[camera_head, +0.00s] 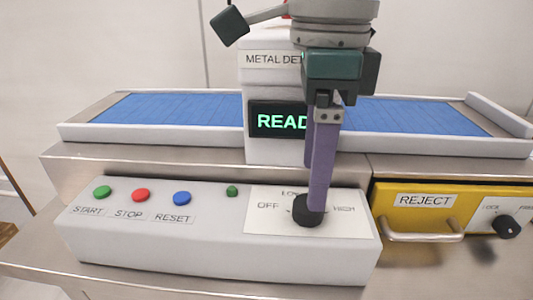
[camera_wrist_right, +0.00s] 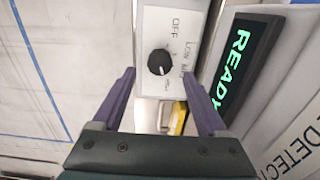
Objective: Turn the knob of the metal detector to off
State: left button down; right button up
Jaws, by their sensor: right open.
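The metal detector (camera_head: 262,80) is a white housing with a display (camera_head: 276,121) showing green "READ", the rest hidden by my arm. The wrist view shows the display as "READY" (camera_wrist_right: 237,70). The black round knob (camera_head: 303,213) sits on a white label plate (camera_head: 265,222) marked OFF, LOW and HIGH. My right gripper (camera_head: 314,190) is open, its purple fingers pointing down at the knob. In the right wrist view the knob (camera_wrist_right: 160,61) appears between and just beyond the fingertips (camera_wrist_right: 158,73). I cannot tell contact or the pointer's exact setting. My left gripper is out of view.
A yellow REJECT drawer (camera_head: 390,213) with a second knob (camera_head: 507,227) is right. A blue conveyor (camera_head: 170,113) runs behind.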

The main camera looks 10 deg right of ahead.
jog(key=shift+a+f, duration=0.1)
jog(key=shift+f, duration=2.2)
grip_shut()
